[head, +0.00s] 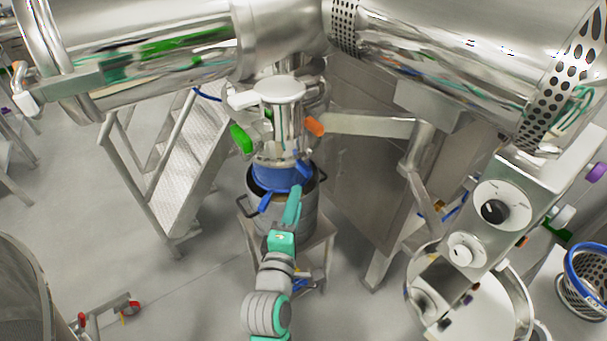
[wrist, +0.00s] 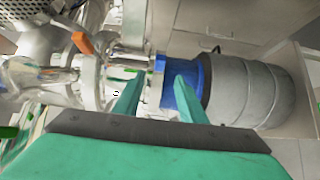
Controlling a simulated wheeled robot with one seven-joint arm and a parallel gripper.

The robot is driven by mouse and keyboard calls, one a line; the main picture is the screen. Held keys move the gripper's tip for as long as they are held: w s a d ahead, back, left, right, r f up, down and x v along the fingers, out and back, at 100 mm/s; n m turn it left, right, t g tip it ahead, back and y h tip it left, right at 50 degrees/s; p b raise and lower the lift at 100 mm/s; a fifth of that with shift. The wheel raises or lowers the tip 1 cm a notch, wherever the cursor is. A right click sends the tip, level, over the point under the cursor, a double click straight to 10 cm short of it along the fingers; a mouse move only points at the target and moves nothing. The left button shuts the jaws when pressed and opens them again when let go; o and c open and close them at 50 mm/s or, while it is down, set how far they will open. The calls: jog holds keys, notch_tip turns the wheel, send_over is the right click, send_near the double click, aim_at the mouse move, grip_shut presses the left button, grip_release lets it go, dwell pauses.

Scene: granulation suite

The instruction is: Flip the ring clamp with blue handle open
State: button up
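Under a steel outlet, a blue sleeve (head: 280,176) leads into the top of a grey drum (head: 304,208). Blue handle-like pieces stick out at the sleeve's lower left (head: 266,202) and upper right (head: 302,166); I cannot tell which is the clamp's blue handle. The ring itself is not clear. My gripper (head: 294,192) is in front of the drum, with one finger showing in the head view. In the wrist view my gripper (wrist: 156,82) is open, its teal fingers apart and empty. The blue sleeve (wrist: 186,72) lies behind the right finger, with a blue piece (wrist: 160,64) between the fingertips.
A green handle (head: 240,138) and an orange handle (head: 315,126) flank the outlet above. Steel stairs (head: 185,165) stand left, a steel cabinet (head: 362,150) right. Large steel cylinders hang overhead. A control panel (head: 500,205) is at the right.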

aim_at(303, 173)
jog(key=w, duration=0.3)
jog(key=w+d, duration=0.1)
jog(key=w, duration=0.6)
jog(key=shift+w+d, duration=0.2)
jog(key=shift+d, duration=0.15)
grip_shut()
